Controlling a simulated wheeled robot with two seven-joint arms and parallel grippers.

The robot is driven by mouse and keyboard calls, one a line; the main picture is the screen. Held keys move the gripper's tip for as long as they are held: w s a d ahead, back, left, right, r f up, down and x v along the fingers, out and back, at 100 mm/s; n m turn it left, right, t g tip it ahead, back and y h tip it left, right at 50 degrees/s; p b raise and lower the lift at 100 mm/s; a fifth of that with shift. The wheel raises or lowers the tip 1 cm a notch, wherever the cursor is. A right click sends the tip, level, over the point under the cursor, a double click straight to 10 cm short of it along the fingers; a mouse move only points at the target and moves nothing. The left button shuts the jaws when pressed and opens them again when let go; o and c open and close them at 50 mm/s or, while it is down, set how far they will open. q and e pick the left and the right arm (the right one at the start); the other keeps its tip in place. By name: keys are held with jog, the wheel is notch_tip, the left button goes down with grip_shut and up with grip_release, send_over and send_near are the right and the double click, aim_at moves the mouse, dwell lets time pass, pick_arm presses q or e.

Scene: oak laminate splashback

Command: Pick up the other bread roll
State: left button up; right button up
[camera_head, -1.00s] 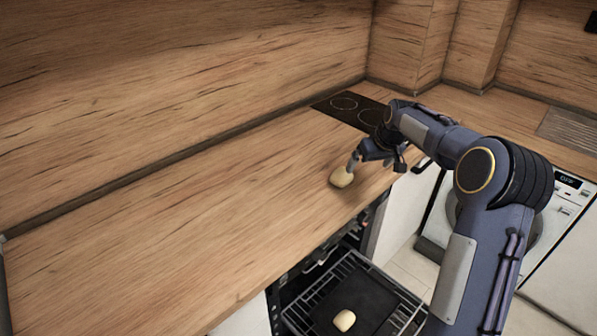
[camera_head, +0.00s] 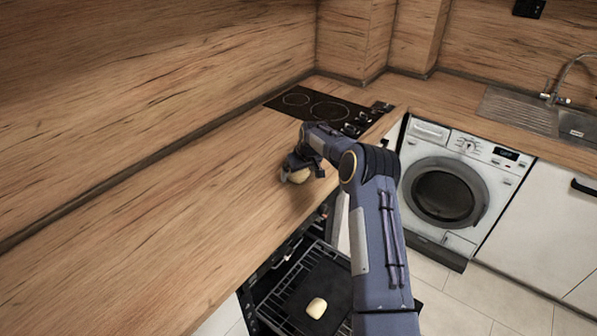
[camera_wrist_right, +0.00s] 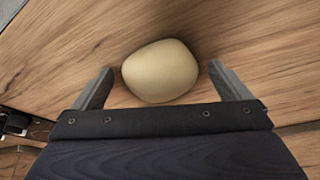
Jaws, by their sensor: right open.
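One bread roll (camera_head: 300,175) lies on the wooden countertop near its front edge, partly hidden by my right gripper (camera_head: 290,175). In the right wrist view the pale roll (camera_wrist_right: 160,71) sits between the two spread fingers of my right gripper (camera_wrist_right: 162,82), with a gap on each side. The right gripper is open. Another bread roll (camera_head: 316,308) lies on a dark tray (camera_head: 325,283) on the pulled-out oven rack below the counter. My left gripper is not in view.
A black hob (camera_head: 322,108) is set in the counter beyond the gripper. A washing machine (camera_head: 447,195) and a sink (camera_head: 578,127) are at the right. The counter (camera_head: 150,235) to the left is clear. The open oven rack (camera_head: 268,309) juts out below the counter edge.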

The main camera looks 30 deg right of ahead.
jog(key=c, duration=1)
jog(key=shift+c, duration=0.2)
jog(key=shift+r, duration=0.1)
